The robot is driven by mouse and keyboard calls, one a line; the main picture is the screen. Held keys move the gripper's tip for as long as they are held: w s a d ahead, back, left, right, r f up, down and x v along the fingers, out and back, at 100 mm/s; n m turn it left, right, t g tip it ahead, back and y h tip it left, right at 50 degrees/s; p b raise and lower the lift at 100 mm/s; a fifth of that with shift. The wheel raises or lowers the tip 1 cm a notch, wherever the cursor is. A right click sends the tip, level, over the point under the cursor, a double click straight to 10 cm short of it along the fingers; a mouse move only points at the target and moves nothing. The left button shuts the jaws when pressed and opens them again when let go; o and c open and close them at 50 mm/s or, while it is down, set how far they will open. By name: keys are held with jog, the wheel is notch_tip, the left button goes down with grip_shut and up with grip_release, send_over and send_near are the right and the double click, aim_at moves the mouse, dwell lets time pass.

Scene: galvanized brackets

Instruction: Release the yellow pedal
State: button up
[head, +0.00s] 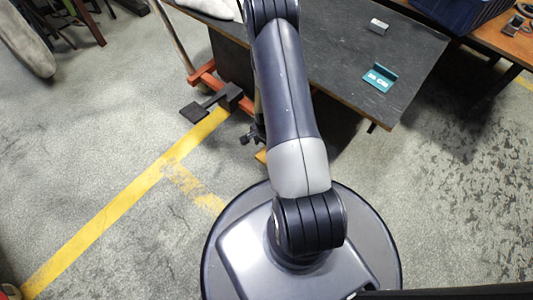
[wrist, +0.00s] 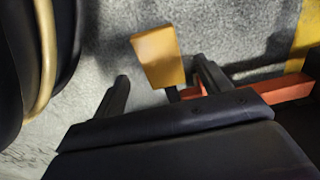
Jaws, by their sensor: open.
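The yellow pedal (wrist: 160,57) shows in the wrist view as a flat, slightly tapered plate above the grey floor, on a dark stem. In the head view a small yellow piece beside my arm (head: 261,156) looks like the same pedal, mostly hidden by the arm. My gripper (wrist: 161,70) is open, with one dark finger on each side of the pedal in the wrist view. A gap shows on the left side; the right finger is close to the pedal's right edge. I cannot tell whether it touches.
An orange-red frame bar (wrist: 285,90) runs to the right of the pedal. A black pedal (head: 193,112) sits to the left in the head view. A dark-topped table (head: 335,60) bears a teal bracket (head: 380,78) and a grey bracket (head: 378,26).

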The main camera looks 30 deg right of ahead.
aim_at(266, 152)
notch_tip(266, 152, down, 4)
jog(key=shift+f+b, duration=0.1)
jog(key=shift+b, duration=0.55)
jog(key=shift+c, duration=0.3)
